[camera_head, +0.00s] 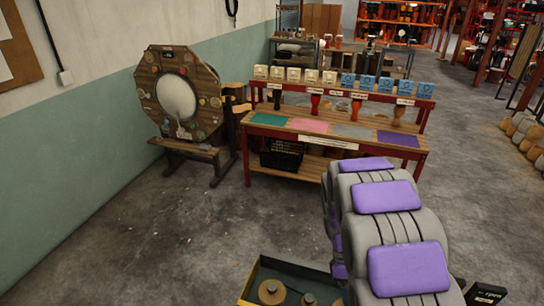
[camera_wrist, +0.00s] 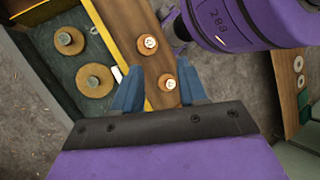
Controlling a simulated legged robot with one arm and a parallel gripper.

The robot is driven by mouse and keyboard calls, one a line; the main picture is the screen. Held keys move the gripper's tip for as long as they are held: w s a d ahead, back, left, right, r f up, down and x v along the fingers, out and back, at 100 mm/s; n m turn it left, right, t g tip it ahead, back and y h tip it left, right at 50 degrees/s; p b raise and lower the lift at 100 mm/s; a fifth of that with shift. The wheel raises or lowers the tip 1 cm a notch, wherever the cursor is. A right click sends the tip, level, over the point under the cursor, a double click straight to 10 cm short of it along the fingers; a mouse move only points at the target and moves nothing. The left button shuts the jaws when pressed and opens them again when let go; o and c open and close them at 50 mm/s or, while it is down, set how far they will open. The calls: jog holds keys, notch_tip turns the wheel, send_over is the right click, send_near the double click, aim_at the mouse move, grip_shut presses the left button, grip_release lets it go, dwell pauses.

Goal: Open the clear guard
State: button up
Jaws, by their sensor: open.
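I cannot make out a clear guard for certain in either view. A dark open-looking box (camera_head: 262,268) with a yellow edge shows at the bottom of the head view, with round wooden discs (camera_head: 272,291) inside. In the wrist view the box's yellow edge (camera_wrist: 103,32) runs beside a wooden board (camera_wrist: 135,35). Two discs with metal knobs (camera_wrist: 95,80) lie on the box's dark floor. Two smaller round wooden knobs (camera_wrist: 147,43) sit on the board. My gripper (camera_wrist: 160,91) is open, its blue fingers above the board with nothing held. The head view does not show the fingers.
A wooden table (camera_head: 425,148) with red edges holds goblet drums, small boxes and coloured mats. A dark crate (camera_head: 282,155) is on its lower shelf. A round-faced wooden stand (camera_head: 150,88) is by the wall. A black box marked "rpm" (camera_head: 488,293) is at bottom right. Floor between is clear.

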jog(key=s+a+r+m+t+b, duration=0.1)
jog(key=s+a+m+b, duration=0.1)
jog(key=s, duration=0.5)
jog(key=s+a+r+m+t+y+b, duration=0.1)
jog(key=s+a+r+m+t+b, duration=0.1)
jog(key=s+m+b, duration=0.2)
jog(key=s+a+r+m+t+y+b, duration=0.1)
jog(key=s+m, duration=0.4)
jog(key=s, duration=0.6)
jog(key=shift+a+r+m+b, duration=0.4)
jog(key=shift+a+r+b, duration=0.15)
jog(key=shift+a+b, duration=0.3)
jog(key=shift+w, duration=0.15)
